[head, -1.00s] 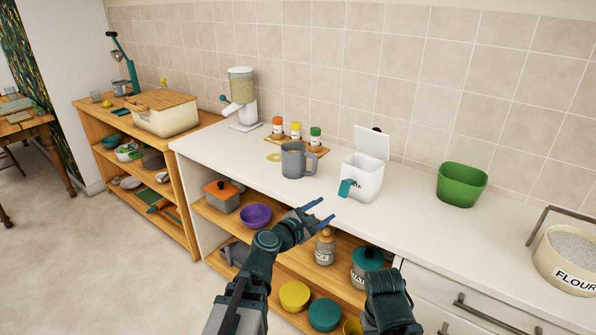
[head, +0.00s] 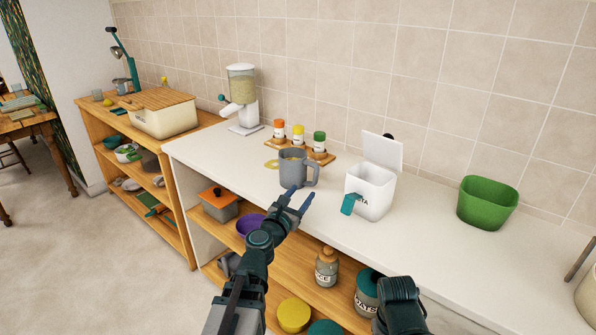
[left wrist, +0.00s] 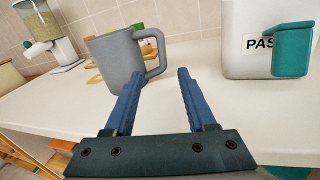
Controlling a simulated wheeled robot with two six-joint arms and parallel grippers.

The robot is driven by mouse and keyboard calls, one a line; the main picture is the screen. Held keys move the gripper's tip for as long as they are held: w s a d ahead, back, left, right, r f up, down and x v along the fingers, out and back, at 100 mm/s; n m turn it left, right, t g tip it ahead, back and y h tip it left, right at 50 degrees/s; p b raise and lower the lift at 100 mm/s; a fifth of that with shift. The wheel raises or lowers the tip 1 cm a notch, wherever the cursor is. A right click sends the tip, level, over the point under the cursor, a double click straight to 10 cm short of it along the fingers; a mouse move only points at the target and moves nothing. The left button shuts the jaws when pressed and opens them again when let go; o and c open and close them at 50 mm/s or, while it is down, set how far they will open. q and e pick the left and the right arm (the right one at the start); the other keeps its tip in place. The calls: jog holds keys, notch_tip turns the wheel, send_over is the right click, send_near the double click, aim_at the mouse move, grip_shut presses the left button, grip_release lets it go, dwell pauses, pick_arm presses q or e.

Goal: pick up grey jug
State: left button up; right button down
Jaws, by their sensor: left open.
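The grey jug (head: 293,168) stands upright on the white counter, its handle on the right side in the head view. It also shows in the left wrist view (left wrist: 117,60), just beyond the left finger, with its handle above the gap between the fingers. My left gripper (head: 299,199) is open and empty, its blue fingertips pointing at the jug from the counter's front edge. The fingers also show in the left wrist view (left wrist: 156,78). No contact with the jug is clear. My right arm shows at the bottom of the head view, but its fingers do not.
A white pasta container (head: 372,190) with a teal scoop stands right of the jug. Several spice jars on a wooden rack (head: 326,157) are behind it. A green bowl (head: 487,203) is farther right. A dispenser (head: 242,95) stands at the left. The counter front is clear.

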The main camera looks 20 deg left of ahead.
aim_at(314, 179)
pick_arm(q)
jog(key=w, duration=0.5)
jog(key=w+d, duration=0.1)
jog(key=w, duration=0.2)
jog(key=shift+w, duration=0.35)
jog(key=shift+w+d+f+b, duration=0.15)
jog(key=shift+w+f+b, duration=0.05)
jog(key=shift+w, duration=1.1)
jog(key=shift+w+d+f+b, duration=0.15)
jog(key=shift+w, duration=1.15)
jog(key=shift+s, duration=0.1)
jog(key=shift+c, duration=0.2)
grip_shut()
